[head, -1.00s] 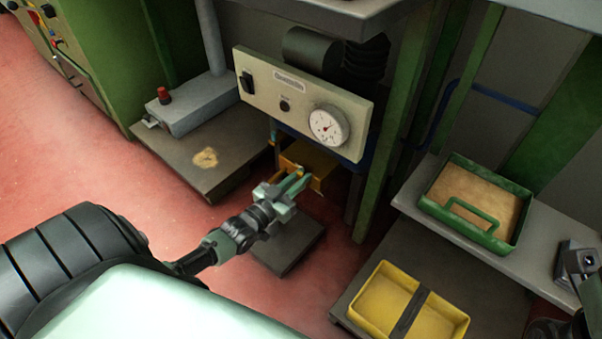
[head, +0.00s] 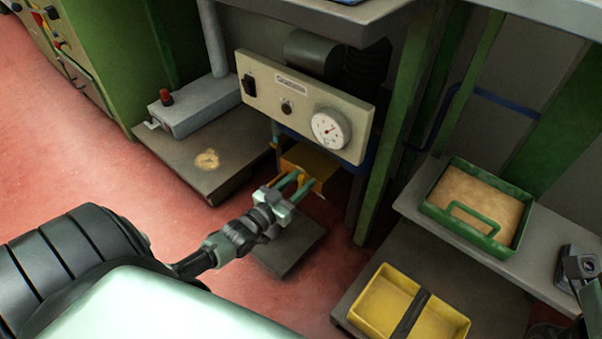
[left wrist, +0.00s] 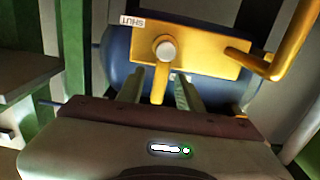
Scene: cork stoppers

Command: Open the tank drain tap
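The drain tap has a yellow lever (left wrist: 160,82), which hangs down from a round grey pivot (left wrist: 165,48) on a yellow plate (left wrist: 205,58). A white label reading SHUT (left wrist: 132,20) sits above it, upside down in the left wrist view. The blue tank (left wrist: 117,62) is behind. My left gripper (left wrist: 160,85) is open, one finger on each side of the lever, with visible gaps. In the head view, my left gripper (head: 294,184) is at the yellow tap housing (head: 313,163) under the gauge panel. My right gripper's fingers cannot be made out at the right edge.
A cream panel with a gauge (head: 331,129) hangs just above the tap. A green post (head: 382,180) stands to its right. A green tray (head: 455,234) sits on a grey shelf, with a yellow tray (head: 378,301) lower down. Red floor is clear at the left.

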